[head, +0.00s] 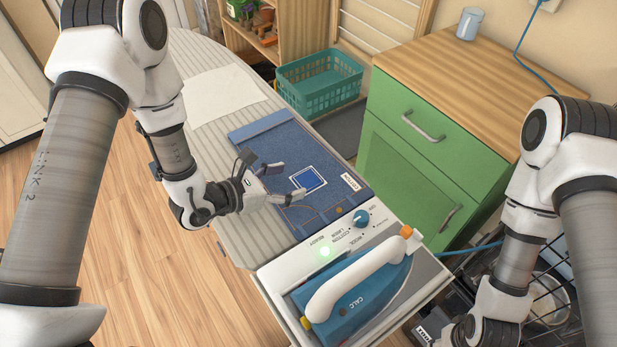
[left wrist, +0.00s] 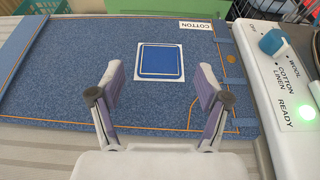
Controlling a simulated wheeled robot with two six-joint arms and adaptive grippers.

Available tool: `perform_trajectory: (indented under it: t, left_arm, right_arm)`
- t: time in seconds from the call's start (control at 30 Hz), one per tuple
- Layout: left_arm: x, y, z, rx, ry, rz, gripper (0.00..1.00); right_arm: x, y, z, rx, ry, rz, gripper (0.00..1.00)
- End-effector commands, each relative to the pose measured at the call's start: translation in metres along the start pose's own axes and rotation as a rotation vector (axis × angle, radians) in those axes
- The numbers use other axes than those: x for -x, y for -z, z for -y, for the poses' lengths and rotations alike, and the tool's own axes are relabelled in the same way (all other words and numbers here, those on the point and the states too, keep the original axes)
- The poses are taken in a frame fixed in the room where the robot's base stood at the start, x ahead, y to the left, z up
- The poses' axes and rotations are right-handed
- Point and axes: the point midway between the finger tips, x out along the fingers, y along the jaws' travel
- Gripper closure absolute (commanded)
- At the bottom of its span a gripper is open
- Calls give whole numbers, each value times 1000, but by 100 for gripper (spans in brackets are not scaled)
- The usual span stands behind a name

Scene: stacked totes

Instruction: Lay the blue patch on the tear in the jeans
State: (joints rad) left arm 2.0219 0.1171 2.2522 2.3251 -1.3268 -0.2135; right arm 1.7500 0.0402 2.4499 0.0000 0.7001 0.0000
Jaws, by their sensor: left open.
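The blue patch (head: 308,179) is a blue square with a white border and a thin yellow line. It lies flat on the blue jeans (head: 262,136); it also shows in the left wrist view (left wrist: 160,60). I cannot make out the tear; whether it is under the patch is hidden. My left gripper (head: 284,183) is open and empty. Its fingers are on either side of the patch's near part in the left wrist view (left wrist: 160,80), apart from it. My right arm comes in at the lower right, but its fingers do not show.
The jeans lie on a striped ironing board (head: 190,60) with a white cloth (head: 222,90). A blue iron (head: 365,290) sits on its base at the near end, dial and green light lit. A teal basket (head: 320,82) and green cabinet (head: 425,150) stand beyond the board.

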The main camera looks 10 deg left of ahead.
Motion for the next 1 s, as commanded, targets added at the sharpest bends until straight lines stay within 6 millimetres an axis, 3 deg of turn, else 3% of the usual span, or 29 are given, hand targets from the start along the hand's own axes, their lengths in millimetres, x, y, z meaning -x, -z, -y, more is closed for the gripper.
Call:
perform_trajectory:
  t: [0.33, 0.7, 0.77, 1.0]
  left_arm:
    - [50, -3, -1, 4, -3, 0, 24]
    - [56, 0, 0, -1, 0, 0, 24]
    - [59, -6, 0, 0, -1, 0, 24]
    - [97, -52, 0, 4, -4, 1, 24]
  right_arm:
    - [20, 0, 0, 0, 0, 0, 60]
    - [21, 0, 0, 0, 0, 0, 60]
    - [26, 0, 0, 0, 0, 0, 60]
    - [78, 0, 1, 0, 0, -1, 60]
